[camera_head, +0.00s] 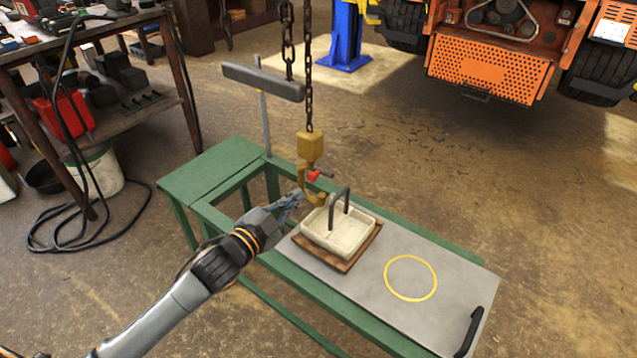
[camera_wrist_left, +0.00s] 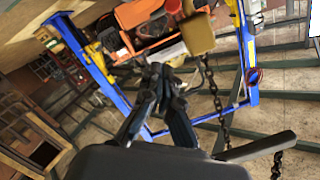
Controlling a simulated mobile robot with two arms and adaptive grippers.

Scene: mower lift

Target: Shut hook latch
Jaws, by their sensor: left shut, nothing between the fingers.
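The yellow hook block (camera_head: 311,148) hangs from a dark chain over the green bench, with a yellow hook (camera_head: 305,190) below it. A red latch piece (camera_head: 314,176) with a small dark lever sits at the hook's throat; I cannot tell if it is closed. My left gripper (camera_head: 299,196) is shut and empty, just left of the hook; contact is unclear. In the left wrist view the shut fingers (camera_wrist_left: 158,78) point towards the yellow block (camera_wrist_left: 197,33), with a red part (camera_wrist_left: 174,6) at the top edge. My right gripper is not in view.
A white tray (camera_head: 338,240) with a dark handle stands on a brown board (camera_head: 345,267) below the hook. The grey bench plate (camera_head: 370,300) bears a yellow ring (camera_head: 410,278) and is clear around it. A grey bar (camera_head: 263,81) on a post stands behind, beside the chain.

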